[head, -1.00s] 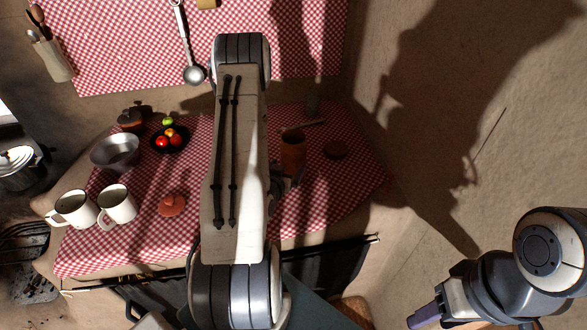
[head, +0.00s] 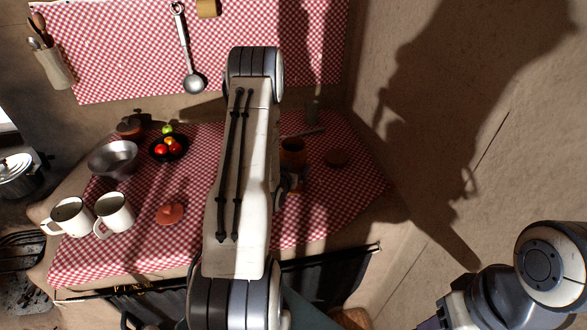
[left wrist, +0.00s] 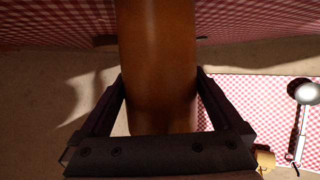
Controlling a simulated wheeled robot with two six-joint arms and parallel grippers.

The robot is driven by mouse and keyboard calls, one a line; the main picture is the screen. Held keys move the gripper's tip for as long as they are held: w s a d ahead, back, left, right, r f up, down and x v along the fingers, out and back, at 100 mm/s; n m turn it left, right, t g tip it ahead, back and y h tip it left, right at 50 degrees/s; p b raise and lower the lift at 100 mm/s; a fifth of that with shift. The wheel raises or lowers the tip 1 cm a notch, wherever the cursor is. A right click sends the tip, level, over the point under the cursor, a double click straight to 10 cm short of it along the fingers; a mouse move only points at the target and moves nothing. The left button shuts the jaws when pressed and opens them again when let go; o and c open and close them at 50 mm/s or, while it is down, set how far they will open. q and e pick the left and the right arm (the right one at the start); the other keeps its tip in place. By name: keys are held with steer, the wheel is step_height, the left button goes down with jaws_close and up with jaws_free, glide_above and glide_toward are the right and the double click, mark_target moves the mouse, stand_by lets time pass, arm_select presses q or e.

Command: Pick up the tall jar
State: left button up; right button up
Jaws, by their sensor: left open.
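The tall jar (head: 293,146), a brown-orange cylinder, stands on the checked cloth right of my left forearm in the head view. My left gripper (head: 291,184) is at its near side, partly hidden by my own arm. In the left wrist view the jar (left wrist: 158,60) runs between the two fingers of my open left gripper (left wrist: 160,82), one finger on each side. I cannot tell whether the fingers touch it. My right gripper (head: 432,322) is mostly cut off at the bottom edge of the head view.
A red-brown lid (head: 170,212), two white mugs (head: 114,212), a metal bowl (head: 113,158) and a dark plate of fruit (head: 180,151) stand left of my arm. A ladle (head: 192,70) hangs behind.

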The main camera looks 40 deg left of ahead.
arm_select(q)
steer(key=c, duration=1.2)
steer(key=shift+c, duration=0.9)
steer(key=shift+r, duration=0.1)
